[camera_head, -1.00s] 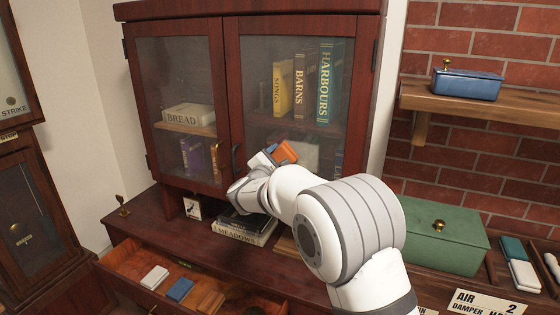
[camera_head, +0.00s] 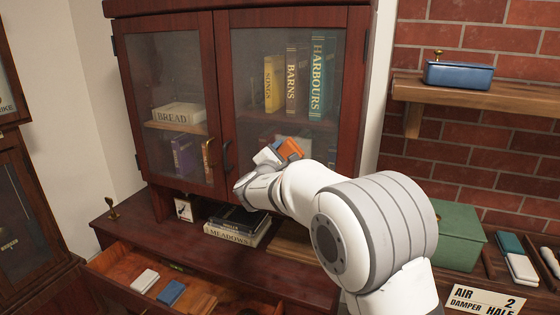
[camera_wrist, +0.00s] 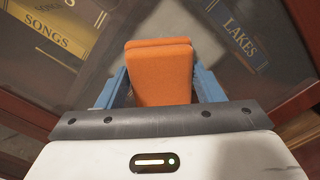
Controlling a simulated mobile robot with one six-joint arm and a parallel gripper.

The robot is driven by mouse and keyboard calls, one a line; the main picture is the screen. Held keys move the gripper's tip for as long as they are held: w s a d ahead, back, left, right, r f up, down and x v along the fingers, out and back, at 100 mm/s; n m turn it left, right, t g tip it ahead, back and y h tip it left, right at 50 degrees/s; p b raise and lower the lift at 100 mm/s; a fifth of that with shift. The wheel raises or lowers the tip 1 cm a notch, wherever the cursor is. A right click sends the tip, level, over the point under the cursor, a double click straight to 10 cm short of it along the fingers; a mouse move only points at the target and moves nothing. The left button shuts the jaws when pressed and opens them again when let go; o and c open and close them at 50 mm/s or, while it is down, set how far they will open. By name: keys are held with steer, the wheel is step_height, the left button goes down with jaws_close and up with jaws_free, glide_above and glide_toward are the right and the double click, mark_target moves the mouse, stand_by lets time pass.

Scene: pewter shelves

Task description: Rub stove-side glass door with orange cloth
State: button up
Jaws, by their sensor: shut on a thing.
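The orange cloth (camera_head: 290,149) is a folded pad held in my gripper (camera_head: 279,153). In the wrist view the cloth (camera_wrist: 160,75) sits between the two blue fingers of my gripper (camera_wrist: 160,88), which is shut on it. The right glass door (camera_head: 252,85) of the dark red wooden cabinet, nearer the brick wall, is closed. The cloth is in front of this door's lower middle pane, right of its dark handle. I cannot tell whether the cloth touches the glass. My wrist and arm hide the pane's lower part.
The left glass door (camera_head: 165,85) is closed. Below, the open drawer (camera_head: 120,265) juts out with several blocks inside. Stacked books (camera_head: 238,232) lie under the cabinet. A green box (camera_head: 458,225) stands right of my arm. A shelf (camera_head: 505,98) with a blue box (camera_head: 458,75) is on the brick wall.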

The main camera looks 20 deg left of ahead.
mark_target(316, 154)
steer(key=d+b, duration=0.5)
steer(key=shift+s+d+f, duration=0.1)
steer(key=shift+d+f, duration=0.05)
steer(key=shift+d, duration=0.1)
steer(key=shift+s+d+b, duration=0.1)
steer(key=shift+d+b, duration=0.9)
steer(key=shift+d, duration=0.1)
steer(key=shift+r, duration=0.2)
